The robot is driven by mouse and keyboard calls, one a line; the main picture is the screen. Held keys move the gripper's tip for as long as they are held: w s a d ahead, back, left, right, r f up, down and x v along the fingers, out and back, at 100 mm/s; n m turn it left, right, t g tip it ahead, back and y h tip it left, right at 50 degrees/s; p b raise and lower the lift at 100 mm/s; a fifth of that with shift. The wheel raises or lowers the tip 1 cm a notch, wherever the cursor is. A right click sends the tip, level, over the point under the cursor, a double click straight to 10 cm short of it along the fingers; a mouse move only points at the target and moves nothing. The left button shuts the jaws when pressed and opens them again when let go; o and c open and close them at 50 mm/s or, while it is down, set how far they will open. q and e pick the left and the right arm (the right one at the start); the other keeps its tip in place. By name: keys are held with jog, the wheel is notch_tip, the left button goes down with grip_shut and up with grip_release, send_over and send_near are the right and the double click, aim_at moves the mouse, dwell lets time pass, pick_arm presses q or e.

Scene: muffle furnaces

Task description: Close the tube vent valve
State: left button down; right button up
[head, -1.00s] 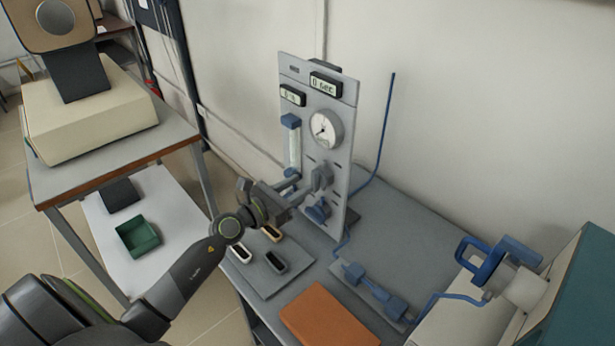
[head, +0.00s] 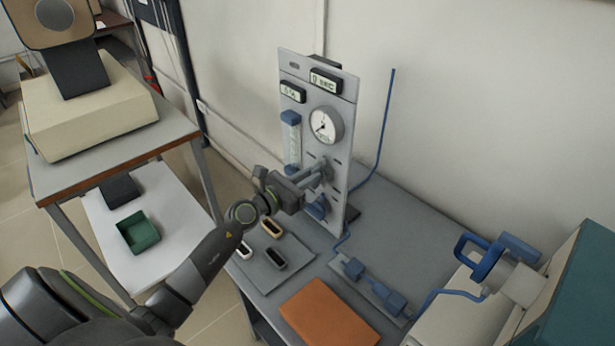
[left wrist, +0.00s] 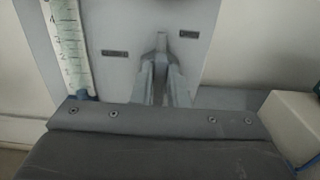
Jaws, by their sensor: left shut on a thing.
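The upright grey gas panel (head: 345,165) stands on the bench and carries a grey valve handle (left wrist: 161,42), seen in the left wrist view. My left gripper (head: 318,178) reaches the panel front from the left below the round gauge. In the left wrist view its two fingers (left wrist: 160,85) are shut on the grey handle, one on each side. The small labels beside the handle are too blurred to read, so I cannot tell which valve it is. A blue knob (head: 317,208) sits just below my gripper. My right gripper is not in view.
The panel also bears a round gauge (head: 325,126), two displays and a flow tube (head: 292,140). Several small oblong items lie on a grey mat (head: 262,262) below my arm. An orange-brown block (head: 328,312) and blue tube fittings (head: 375,283) lie in front.

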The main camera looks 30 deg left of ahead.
pick_arm(q)
jog(key=shift+n, duration=0.3)
jog(key=shift+a+n+p, duration=0.1)
jog(key=shift+n+p, duration=0.5)
jog(key=shift+w+a+f+n+p, duration=0.1)
jog(key=shift+a+f+n+p, duration=0.2)
jog(key=shift+n+p, duration=1.65)
jog(key=shift+w+a+f+n+p, duration=0.2)
jog(key=shift+n+p, duration=0.25)
jog(key=shift+n, duration=2.95)
jog(key=shift+s+a+f+n+p, duration=0.1)
jog(key=shift+a+f+n+p, duration=0.2)
jog(key=shift+n+p, duration=1.65)
jog(key=shift+d+f+n+b, duration=0.1)
jog(key=shift+n+b, duration=0.6)
jog(key=shift+n, duration=0.2)
jog(key=c, duration=1.4)
grip_release()
jog(key=shift+c, duration=0.2)
